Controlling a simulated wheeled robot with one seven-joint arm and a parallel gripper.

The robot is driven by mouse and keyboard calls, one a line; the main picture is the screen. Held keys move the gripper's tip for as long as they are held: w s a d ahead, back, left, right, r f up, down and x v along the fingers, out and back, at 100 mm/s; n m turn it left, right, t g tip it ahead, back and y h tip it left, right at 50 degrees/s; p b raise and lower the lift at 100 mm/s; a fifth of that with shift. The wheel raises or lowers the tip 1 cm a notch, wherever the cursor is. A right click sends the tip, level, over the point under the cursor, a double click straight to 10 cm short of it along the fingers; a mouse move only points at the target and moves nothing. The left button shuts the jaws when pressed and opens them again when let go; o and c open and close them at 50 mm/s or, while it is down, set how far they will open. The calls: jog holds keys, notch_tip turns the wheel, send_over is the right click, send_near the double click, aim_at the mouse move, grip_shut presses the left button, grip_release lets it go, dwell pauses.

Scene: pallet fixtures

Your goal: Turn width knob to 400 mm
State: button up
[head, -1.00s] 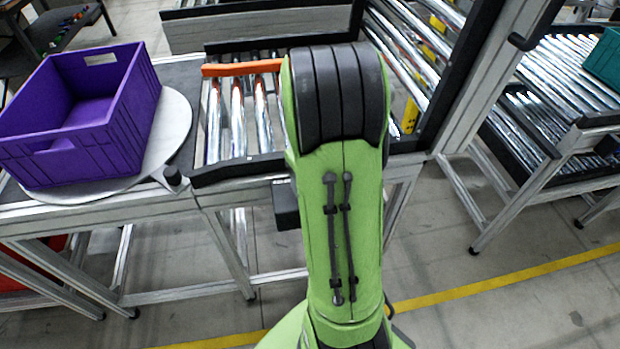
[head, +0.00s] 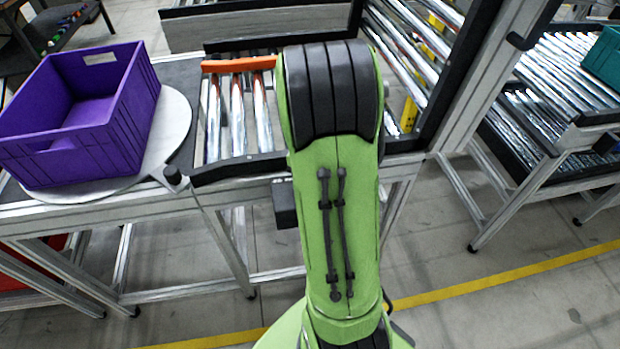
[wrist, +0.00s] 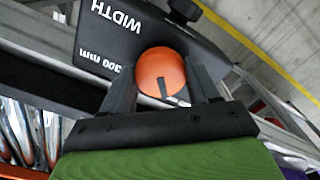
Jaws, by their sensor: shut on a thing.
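In the wrist view the round orange knob (wrist: 153,70) sits on a black panel (wrist: 112,42) with upside-down white text reading "WIDTH" and "300 mm". A dark pointer mark shows on the knob's lower right edge. My gripper (wrist: 162,72) has one finger on each side of the knob and is shut on it. In the head view my green arm hides the knob and the gripper. An orange bar (head: 238,64) lies across the rollers (head: 238,115) to the left of my arm.
A purple crate (head: 125,125) stands on a round grey plate (head: 177,115) at the left. A black upright frame and slanted rollers (head: 405,50) stand right of my arm. Another roller conveyor (head: 560,90) with a teal bin (head: 605,60) is at the far right.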

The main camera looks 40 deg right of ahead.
jog(key=shift+w+r, duration=0.1)
jog(key=o, duration=1.1)
jog(key=shift+c, duration=0.2)
notch_tip(320, 180, up, 16)
jog(key=p, duration=0.5)
jog(key=shift+a, duration=0.1)
